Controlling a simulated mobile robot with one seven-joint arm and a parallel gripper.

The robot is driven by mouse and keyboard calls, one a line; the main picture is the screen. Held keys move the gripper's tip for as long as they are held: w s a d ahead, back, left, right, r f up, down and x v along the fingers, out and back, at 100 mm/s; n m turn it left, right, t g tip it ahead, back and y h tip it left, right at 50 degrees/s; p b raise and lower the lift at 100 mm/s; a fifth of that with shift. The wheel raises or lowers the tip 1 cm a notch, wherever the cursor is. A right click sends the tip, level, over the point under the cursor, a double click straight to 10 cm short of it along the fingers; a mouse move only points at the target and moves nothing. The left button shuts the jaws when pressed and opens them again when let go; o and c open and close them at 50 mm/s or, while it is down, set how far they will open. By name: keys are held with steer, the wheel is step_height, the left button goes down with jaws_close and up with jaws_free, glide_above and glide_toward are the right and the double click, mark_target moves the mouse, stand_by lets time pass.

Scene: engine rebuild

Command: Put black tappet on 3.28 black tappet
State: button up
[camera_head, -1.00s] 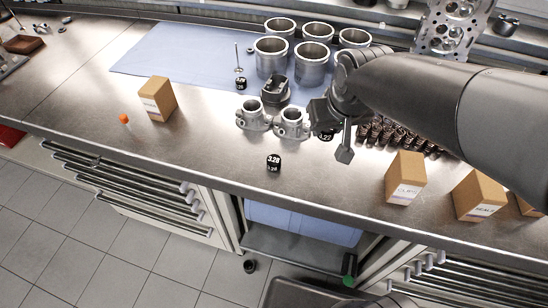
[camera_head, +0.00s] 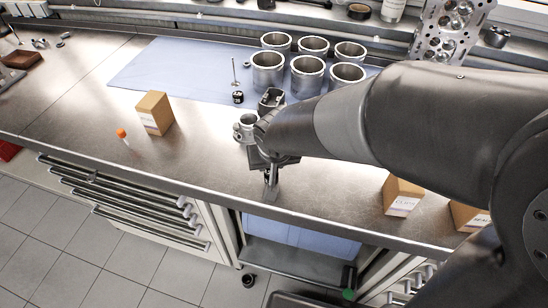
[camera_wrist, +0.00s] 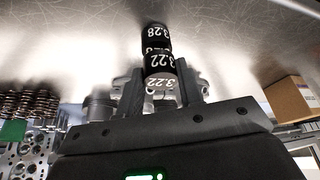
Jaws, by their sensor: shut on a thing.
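My gripper (camera_head: 271,184) is low over the front part of the steel bench. In the wrist view it is shut on a black tappet marked 3.22 (camera_wrist: 162,74), held between the two fingers. The black tappet marked 3.28 (camera_wrist: 156,36) shows just beyond the held one, in line with it. The held tappet overlaps its near part, so I cannot tell whether they touch. In the head view my gripper and arm hide both tappets.
A small black tappet (camera_head: 238,97) stands at the edge of the blue mat (camera_head: 170,65). Several metal cylinders (camera_head: 267,72) stand behind. Cardboard boxes stand left (camera_head: 155,112) and right (camera_head: 402,195). An orange-topped item (camera_head: 122,134) is at left.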

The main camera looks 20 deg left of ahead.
steer(key=shift+f, duration=0.5)
steer(key=o, duration=1)
steer(key=shift+f, duration=0.15)
steer(key=shift+c, duration=0.2)
steer(key=shift+s+r, duration=0.1)
steer(key=shift+r, duration=0.5)
steer(key=v, duration=1.1)
steer(key=shift+s+d, duration=0.1)
steer(key=shift+d, duration=0.05)
